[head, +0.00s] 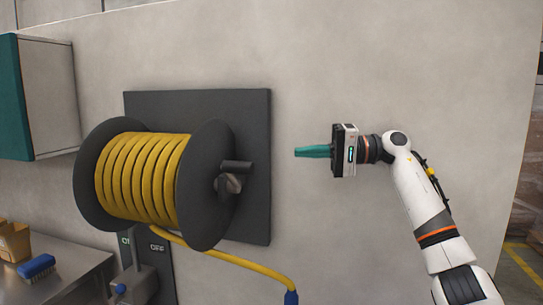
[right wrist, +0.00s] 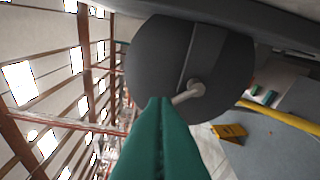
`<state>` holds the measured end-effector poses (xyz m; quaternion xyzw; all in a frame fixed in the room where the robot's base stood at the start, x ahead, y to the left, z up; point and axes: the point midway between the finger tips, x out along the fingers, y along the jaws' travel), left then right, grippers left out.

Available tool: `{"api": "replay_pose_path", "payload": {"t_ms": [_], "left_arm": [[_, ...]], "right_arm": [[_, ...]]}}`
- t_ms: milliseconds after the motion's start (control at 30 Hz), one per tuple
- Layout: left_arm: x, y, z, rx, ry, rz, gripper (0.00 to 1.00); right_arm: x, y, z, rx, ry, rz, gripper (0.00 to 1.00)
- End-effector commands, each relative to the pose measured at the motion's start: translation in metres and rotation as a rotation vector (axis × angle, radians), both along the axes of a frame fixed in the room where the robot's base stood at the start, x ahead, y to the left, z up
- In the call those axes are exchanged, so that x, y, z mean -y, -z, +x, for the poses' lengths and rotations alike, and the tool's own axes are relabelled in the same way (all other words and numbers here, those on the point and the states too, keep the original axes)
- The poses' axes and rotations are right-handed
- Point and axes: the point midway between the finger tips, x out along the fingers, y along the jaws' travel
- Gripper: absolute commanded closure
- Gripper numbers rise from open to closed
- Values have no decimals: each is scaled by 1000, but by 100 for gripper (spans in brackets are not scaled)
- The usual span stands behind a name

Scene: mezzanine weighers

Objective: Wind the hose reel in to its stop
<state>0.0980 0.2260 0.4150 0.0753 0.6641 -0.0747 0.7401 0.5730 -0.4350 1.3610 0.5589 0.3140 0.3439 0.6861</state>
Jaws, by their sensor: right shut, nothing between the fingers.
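The hose reel (head: 202,185) has dark round flanges and is wound with several turns of yellow hose (head: 140,178). It is fixed to a dark backplate (head: 258,150) on the wall. A dark crank with a handle (head: 236,167) sits on the right flange. My right gripper (head: 298,152) has teal fingers, shut and empty, pointing left at the reel from the right, apart from the crank. In the right wrist view the flange (right wrist: 150,65) and the crank's pale rod (right wrist: 188,93) show beyond the shut fingers (right wrist: 160,102). My left gripper is not in view.
The hose's free end (head: 250,267) hangs below the reel to a blue fitting (head: 291,297). A teal cabinet (head: 17,95) hangs at left. A metal bench (head: 75,265) holds a blue brush (head: 36,266) and cardboard boxes (head: 14,242). The wall right of the backplate is bare.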

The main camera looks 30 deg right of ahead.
Motion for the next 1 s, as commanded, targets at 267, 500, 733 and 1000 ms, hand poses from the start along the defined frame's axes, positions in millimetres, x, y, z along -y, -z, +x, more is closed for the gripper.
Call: {"api": "replay_pose_path", "payload": {"t_ms": [267,500,733,1000], "left_arm": [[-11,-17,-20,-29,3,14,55],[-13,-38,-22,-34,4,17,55],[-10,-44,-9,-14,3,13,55],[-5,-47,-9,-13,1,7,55]], "right_arm": [[-36,-2,24,-2,-5,0,100],[-80,0,54,-1,-6,2,100],[-100,9,38,-1,-2,-2,100],[-110,12,29,0,0,1,100]]}}
